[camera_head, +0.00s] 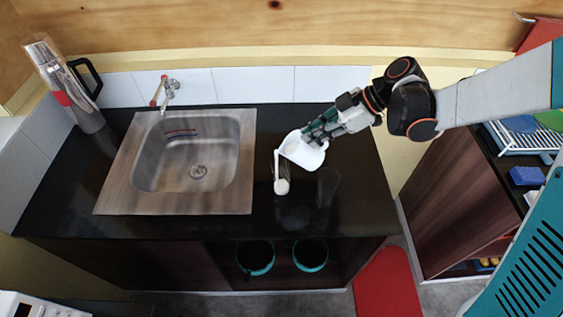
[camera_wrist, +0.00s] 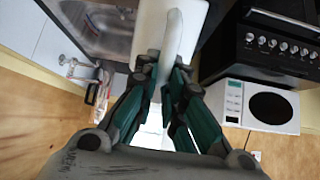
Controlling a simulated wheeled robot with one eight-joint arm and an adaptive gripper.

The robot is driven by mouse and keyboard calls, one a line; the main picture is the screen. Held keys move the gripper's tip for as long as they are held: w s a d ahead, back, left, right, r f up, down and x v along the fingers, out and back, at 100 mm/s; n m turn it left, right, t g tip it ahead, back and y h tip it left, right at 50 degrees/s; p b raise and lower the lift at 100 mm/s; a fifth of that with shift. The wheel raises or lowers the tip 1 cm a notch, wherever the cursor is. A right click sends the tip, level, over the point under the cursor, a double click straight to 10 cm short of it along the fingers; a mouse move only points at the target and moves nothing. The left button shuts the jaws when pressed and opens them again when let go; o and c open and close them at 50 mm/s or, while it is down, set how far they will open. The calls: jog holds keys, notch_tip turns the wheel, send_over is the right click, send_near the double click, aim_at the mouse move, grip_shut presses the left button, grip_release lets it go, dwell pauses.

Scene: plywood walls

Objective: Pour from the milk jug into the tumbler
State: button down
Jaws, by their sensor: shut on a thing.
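The white milk jug (camera_head: 303,153) is held in the air above the dark counter, tilted with its mouth toward the left. My gripper (camera_head: 320,132) is shut on its handle; in the wrist view the fingers (camera_wrist: 166,72) close around the handle, with the white jug body (camera_wrist: 148,28) beyond. A thin white stream falls from the jug's lip into the clear tumbler (camera_head: 282,187), which stands upright on the counter just below and left of the jug. White milk shows low in the tumbler. Its upper part is hard to make out against the dark counter.
A steel sink (camera_head: 240,195) with a tap (camera_head: 168,88) lies left of the tumbler. A tall container (camera_head: 85,115) stands at the back left corner. A red seat (camera_head: 386,285) stands in front.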

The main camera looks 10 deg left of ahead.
jog(key=shift+a, duration=0.1)
dwell(0.3)
jog(key=d+f+y+b, duration=0.1)
jog(key=b, duration=0.1)
jog(key=d+f+b, duration=0.1)
jog(key=b, duration=0.1)
jog(key=shift+w+f+y+b, duration=0.15)
jog(key=shift+y+b, duration=0.2)
jog(key=shift+y, duration=0.05)
jog(key=shift+w+d+r+g+y+b, duration=0.15)
jog(key=shift+d+r+g+y+b, duration=0.15)
jog(key=shift+d+r+y+b, duration=0.55)
jog(key=shift+d+r+p, duration=0.2)
jog(key=shift+r+p, duration=0.1)
jog(key=shift+p, duration=0.05)
jog(key=shift+a+f+b, duration=0.1)
jog(key=shift+f+b, duration=0.1)
jog(key=shift+b, duration=0.1)
jog(key=d+y+b, duration=0.1)
jog(key=b, duration=0.2)
jog(key=d+f+y+b, duration=0.1)
jog(key=d+y+b, duration=0.1)
jog(key=b, duration=0.2)
jog(key=w+d+f+g+y+b, duration=0.1)
jog(key=d+y+b, duration=0.1)
jog(key=b, duration=0.2)
jog(key=shift+d+f+y, duration=0.15)
jog(key=shift+f+y, duration=0.1)
jog(key=shift+r, duration=0.1)
